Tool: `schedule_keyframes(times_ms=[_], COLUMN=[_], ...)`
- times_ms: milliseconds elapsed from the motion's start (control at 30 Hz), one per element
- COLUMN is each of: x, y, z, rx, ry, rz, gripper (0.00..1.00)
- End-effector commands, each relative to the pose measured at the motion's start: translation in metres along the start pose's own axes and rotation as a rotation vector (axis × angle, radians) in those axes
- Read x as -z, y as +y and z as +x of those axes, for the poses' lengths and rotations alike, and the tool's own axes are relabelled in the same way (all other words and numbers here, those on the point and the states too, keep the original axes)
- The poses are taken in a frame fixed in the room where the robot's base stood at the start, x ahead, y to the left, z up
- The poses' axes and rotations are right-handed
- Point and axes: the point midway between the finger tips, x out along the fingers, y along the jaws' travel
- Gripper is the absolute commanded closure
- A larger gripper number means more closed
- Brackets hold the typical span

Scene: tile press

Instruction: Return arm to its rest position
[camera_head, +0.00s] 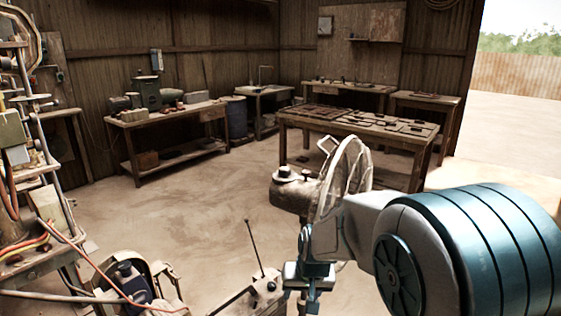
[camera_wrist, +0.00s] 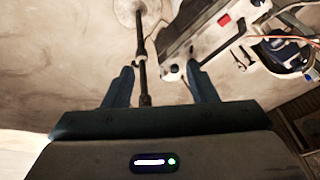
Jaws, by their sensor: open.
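My arm with its blue bands reaches in from the right in the head view. My gripper (camera_head: 303,286) is at the lower middle, above the machine parts near the floor. In the wrist view its two fingers (camera_wrist: 160,78) are spread apart. No object is held between them. A dark rod (camera_wrist: 141,62) shows beyond the fingers in the wrist view, and I cannot tell how far it is from them.
A spoked wheel (camera_head: 343,178) stands close behind my arm. A grey machine with an upright lever (camera_head: 254,248) is left of my gripper. A rack with cables (camera_head: 22,150) stands at the left. Workbenches (camera_head: 350,135) are farther back. Bare floor (camera_head: 180,215) lies at centre left.

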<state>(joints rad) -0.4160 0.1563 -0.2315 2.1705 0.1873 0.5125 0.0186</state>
Motion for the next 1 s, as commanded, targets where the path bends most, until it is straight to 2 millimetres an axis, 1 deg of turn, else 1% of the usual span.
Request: schedule_keyframes(times_ms=[33,200,267,300,400,500,600,700,833,1000], x=[-0.005,-0.035,-0.048,-0.057,-0.080,-0.102,-0.120,-0.132,-0.140,-0.141], y=[0.007,0.029,0.036,0.041,0.052,0.061,0.068,0.071,0.073,0.073], z=[-0.030,-0.096,-0.117,-0.130,-0.162,-0.186,-0.203,-0.212,-0.216,-0.215], rx=[0.006,0.005,-0.002,-0.008,-0.030,-0.058,-0.085,-0.105,-0.117,-0.118], ry=[0.001,-0.014,-0.019,-0.021,-0.028,-0.034,-0.039,-0.044,-0.049,-0.050], rz=[0.009,0.016,0.019,0.018,0.021,0.023,0.026,0.028,0.029,0.029], gripper=[0.48,0.48,0.48,0.48,0.48,0.48,0.48,0.48,0.48,0.48])
